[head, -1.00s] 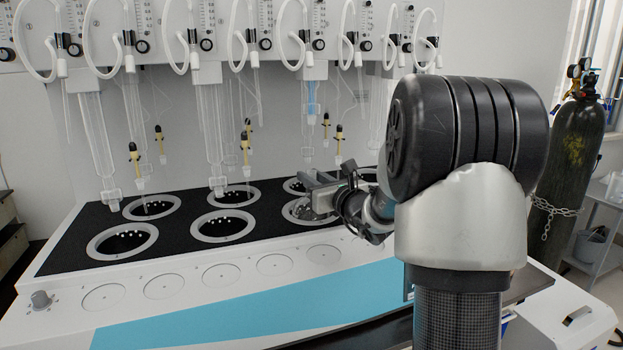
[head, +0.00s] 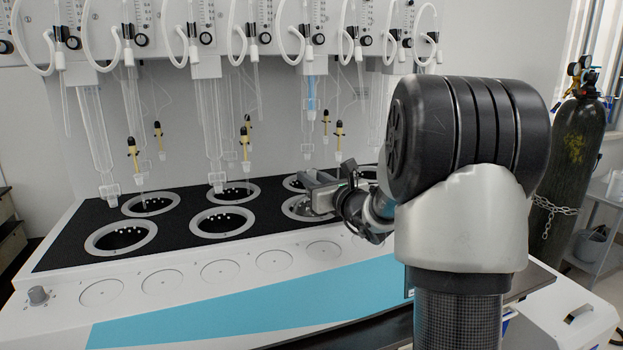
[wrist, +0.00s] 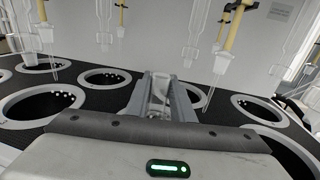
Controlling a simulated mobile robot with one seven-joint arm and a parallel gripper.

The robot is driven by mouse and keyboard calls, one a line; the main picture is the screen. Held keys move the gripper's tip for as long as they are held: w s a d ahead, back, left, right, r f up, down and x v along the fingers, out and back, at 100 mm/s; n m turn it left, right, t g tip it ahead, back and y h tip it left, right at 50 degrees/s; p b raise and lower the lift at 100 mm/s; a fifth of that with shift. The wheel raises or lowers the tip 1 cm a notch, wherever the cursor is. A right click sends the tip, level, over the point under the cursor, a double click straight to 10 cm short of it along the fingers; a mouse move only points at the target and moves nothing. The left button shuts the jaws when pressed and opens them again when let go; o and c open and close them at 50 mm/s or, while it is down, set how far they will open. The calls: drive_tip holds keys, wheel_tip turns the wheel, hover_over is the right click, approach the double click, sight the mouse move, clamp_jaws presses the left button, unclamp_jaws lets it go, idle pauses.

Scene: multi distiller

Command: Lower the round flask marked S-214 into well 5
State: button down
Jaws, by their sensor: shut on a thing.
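My gripper (head: 313,184) is over the third front well from the left (head: 288,211) in the head view. In the wrist view its fingers (wrist: 163,96) are shut on a clear glass piece, the round flask (wrist: 157,101). Only the flask's neck area shows between the fingers there. Its body is hidden in the wrist view, and in the head view it is hard to tell from the well behind it. I cannot tell how deep it sits. The S-214 mark and the well numbers are not readable.
Two other front wells, left (head: 121,237) and middle (head: 222,222), look empty. Glass condensers (head: 213,130) and yellow-stemmed tubes (head: 245,143) hang above the block, close behind my gripper. A gas cylinder (head: 562,165) stands at the right.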

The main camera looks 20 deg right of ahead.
drive_tip(key=c, duration=1.5)
unclamp_jaws()
drive_tip(key=shift+o, duration=0.2)
drive_tip(key=s+d+p, duration=0.2)
drive_tip(key=s, duration=1.5)
drive_tip(key=shift+d, duration=0.4)
drive_tip(key=shift+r, duration=0.1)
